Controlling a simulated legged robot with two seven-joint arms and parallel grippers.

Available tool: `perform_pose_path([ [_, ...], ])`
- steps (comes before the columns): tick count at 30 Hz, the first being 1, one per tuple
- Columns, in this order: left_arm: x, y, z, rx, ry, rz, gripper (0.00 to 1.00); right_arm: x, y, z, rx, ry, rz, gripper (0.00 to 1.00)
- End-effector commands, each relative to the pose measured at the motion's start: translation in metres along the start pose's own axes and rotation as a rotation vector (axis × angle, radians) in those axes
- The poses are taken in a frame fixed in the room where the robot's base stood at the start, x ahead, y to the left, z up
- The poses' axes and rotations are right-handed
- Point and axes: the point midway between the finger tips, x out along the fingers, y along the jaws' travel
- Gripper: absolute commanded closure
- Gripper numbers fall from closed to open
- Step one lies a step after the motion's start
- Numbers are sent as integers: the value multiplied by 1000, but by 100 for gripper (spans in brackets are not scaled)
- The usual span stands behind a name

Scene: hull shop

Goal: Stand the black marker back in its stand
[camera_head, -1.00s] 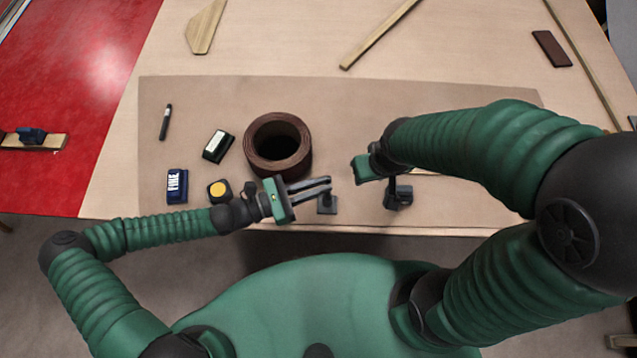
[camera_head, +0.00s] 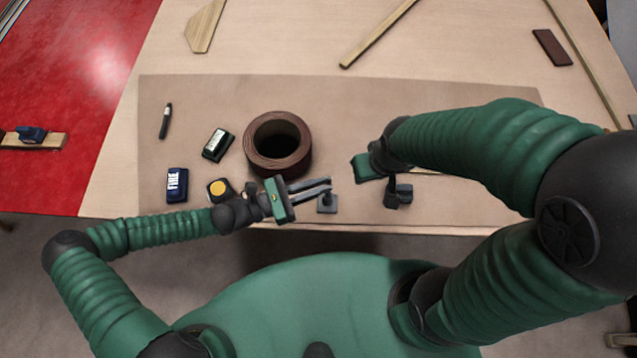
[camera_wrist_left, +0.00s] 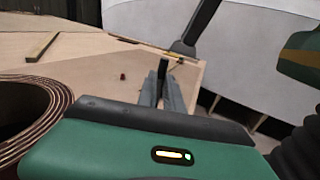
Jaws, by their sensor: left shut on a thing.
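My left gripper (camera_head: 329,187) is at the front edge of the mat, shut on a thin dark upright thing, which looks like the black marker (camera_wrist_left: 163,69). In the left wrist view it rises between the fingertips. A small grey block, seemingly the stand (camera_head: 328,206), is right at the fingertips in the head view. The fingers hide much of the marker, and I cannot tell whether its lower end is in the block. My right gripper (camera_head: 366,167) is just to the right, over the mat; its fingers are not clear.
A brown coil (camera_head: 258,160) stands behind my left gripper. A black-and-white block (camera_head: 217,145), a blue FIRE block (camera_head: 177,184), a yellow-topped block (camera_head: 218,189) and a dark pen-like stick (camera_head: 165,121) lie left. A dark block (camera_head: 400,193) is near my right gripper.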

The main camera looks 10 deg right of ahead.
Motion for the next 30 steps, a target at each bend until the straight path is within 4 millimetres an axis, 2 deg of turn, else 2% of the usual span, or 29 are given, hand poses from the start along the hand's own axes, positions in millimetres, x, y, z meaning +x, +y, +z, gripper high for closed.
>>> perform_pose_path([
  [30,0,0,-6,1,1,0,100,-1,0,0,0,0,0,63],
])
